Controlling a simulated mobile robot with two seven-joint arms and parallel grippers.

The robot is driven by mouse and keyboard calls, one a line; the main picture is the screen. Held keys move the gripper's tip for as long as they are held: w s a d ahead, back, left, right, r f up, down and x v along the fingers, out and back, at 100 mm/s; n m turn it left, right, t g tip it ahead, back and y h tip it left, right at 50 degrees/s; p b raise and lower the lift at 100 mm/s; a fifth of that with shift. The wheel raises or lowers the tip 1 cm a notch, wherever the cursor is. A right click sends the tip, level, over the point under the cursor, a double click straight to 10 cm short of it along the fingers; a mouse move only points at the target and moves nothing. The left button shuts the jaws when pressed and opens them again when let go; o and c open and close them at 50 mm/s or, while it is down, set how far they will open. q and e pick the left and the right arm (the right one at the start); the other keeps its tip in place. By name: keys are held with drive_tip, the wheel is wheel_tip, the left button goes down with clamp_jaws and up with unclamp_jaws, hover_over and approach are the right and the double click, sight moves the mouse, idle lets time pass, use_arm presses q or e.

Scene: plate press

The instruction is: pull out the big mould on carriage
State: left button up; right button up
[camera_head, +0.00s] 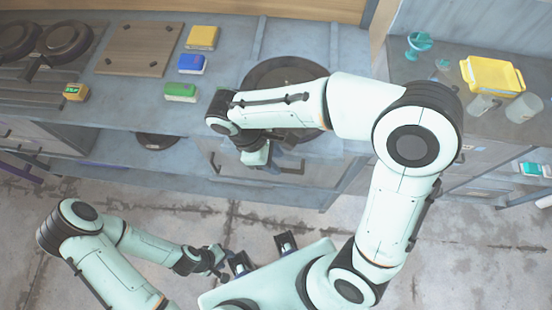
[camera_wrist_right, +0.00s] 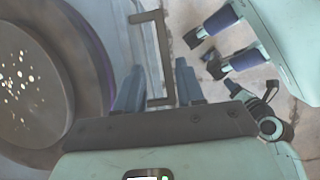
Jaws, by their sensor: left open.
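The big dark round mould (camera_head: 285,72) sits on the carriage at the worktop's front edge, partly hidden by my right arm. In the right wrist view the mould (camera_wrist_right: 30,85) fills the left side, with a speckled brown-grey face. My right gripper (camera_head: 272,167) points down at the front of the unit. In the wrist view its two fingers (camera_wrist_right: 157,88) are apart, with a thin bracket-shaped handle (camera_wrist_right: 165,55) showing between and beyond them; contact cannot be told. My left gripper (camera_head: 220,262) is open and empty over the floor, away from the worktop.
Yellow (camera_head: 202,37), blue (camera_head: 192,64) and green (camera_head: 181,92) blocks lie left of the mould, near a brown board (camera_head: 140,49). Dark round plates (camera_head: 62,40) are at far left. A yellow tray (camera_head: 492,76) and cups stand on the right counter.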

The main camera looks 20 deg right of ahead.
use_arm(q)
drive_tip(key=r+p, duration=0.1)
drive_tip(key=w+r+p, duration=0.1)
drive_tip(key=shift+w+r, duration=0.25)
drive_tip(key=shift+r, duration=0.05)
use_arm(e)
drive_tip(key=v, duration=1.1)
drive_tip(key=shift+r, duration=0.35)
use_arm(q)
drive_tip(key=shift+s, duration=0.1)
